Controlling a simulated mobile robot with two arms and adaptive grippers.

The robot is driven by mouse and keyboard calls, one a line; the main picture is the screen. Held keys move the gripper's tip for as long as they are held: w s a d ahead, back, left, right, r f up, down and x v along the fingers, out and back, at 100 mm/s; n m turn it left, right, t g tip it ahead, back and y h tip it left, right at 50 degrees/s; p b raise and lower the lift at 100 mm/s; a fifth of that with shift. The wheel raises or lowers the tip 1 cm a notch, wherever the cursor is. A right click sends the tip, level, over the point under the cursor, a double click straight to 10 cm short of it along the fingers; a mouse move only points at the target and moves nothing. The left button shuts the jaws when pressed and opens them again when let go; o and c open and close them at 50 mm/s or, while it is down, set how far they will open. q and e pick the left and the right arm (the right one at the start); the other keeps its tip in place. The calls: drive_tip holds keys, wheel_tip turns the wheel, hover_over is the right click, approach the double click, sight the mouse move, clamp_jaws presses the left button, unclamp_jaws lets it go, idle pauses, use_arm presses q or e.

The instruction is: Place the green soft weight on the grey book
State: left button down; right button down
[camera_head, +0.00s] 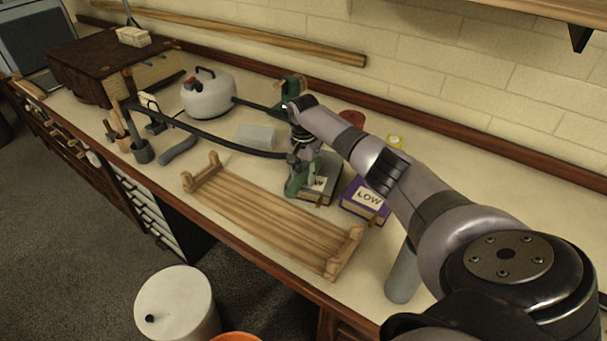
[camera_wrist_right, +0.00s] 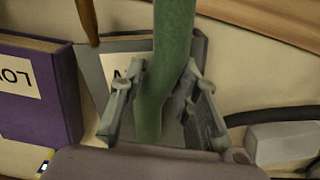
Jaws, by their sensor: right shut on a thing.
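The green soft weight (camera_head: 296,184) is a long tube, held in my right gripper (camera_head: 301,156). It also runs up the middle of the right wrist view (camera_wrist_right: 172,50), between the two fingers (camera_wrist_right: 163,82). The grey book (camera_head: 327,172) lies on the bench beneath and beside the gripper, with a pale label partly hidden by the weight. In the wrist view the grey book (camera_wrist_right: 93,66) is behind the fingers and weight. I cannot tell whether the weight touches the book. My left gripper is not in view.
A purple book (camera_head: 359,208) labelled LOW lies right of the grey book. A slatted wooden rack (camera_head: 265,220) stands in front. A grey-blue cylinder (camera_head: 402,277) is near the front edge.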

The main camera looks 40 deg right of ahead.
sight(303, 175)
drive_tip(key=shift+r, duration=0.1)
drive_tip(key=shift+a, duration=0.1)
drive_tip(key=c, duration=1.2)
unclamp_jaws()
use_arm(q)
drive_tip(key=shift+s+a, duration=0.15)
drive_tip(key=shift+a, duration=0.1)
use_arm(e)
drive_tip(key=shift+r, duration=0.1)
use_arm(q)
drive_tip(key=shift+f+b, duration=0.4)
use_arm(e)
wheel_tip(303, 175, up, 12)
drive_tip(key=shift+f, duration=0.2)
